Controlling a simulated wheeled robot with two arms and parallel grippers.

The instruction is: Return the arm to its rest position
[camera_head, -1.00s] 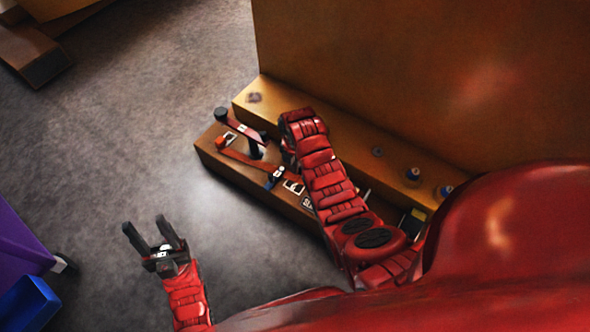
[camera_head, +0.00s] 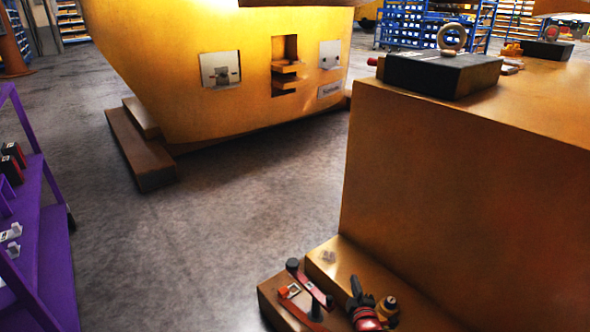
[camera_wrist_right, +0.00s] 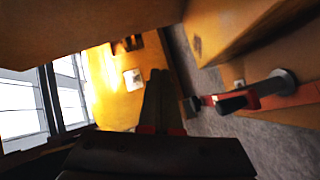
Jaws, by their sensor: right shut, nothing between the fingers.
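My right gripper (camera_head: 357,292) shows at the bottom of the head view, above the low ledge at the foot of the large orange-brown casting. Only its dark fingers and a bit of the red arm (camera_head: 366,320) are in the picture. In the right wrist view its dark fingers (camera_wrist_right: 157,100) lie together, with nothing held. A red bar or strap (camera_wrist_right: 285,98) with dark round posts lies to their right. My left gripper is not in view.
The casting (camera_head: 460,180) fills the right side, with a black block (camera_head: 440,76) and ring on top. Another yellow casting (camera_head: 225,110) stands farther back. A purple cart (camera_head: 50,250) is at the left. Grey floor (camera_head: 230,230) between them is clear.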

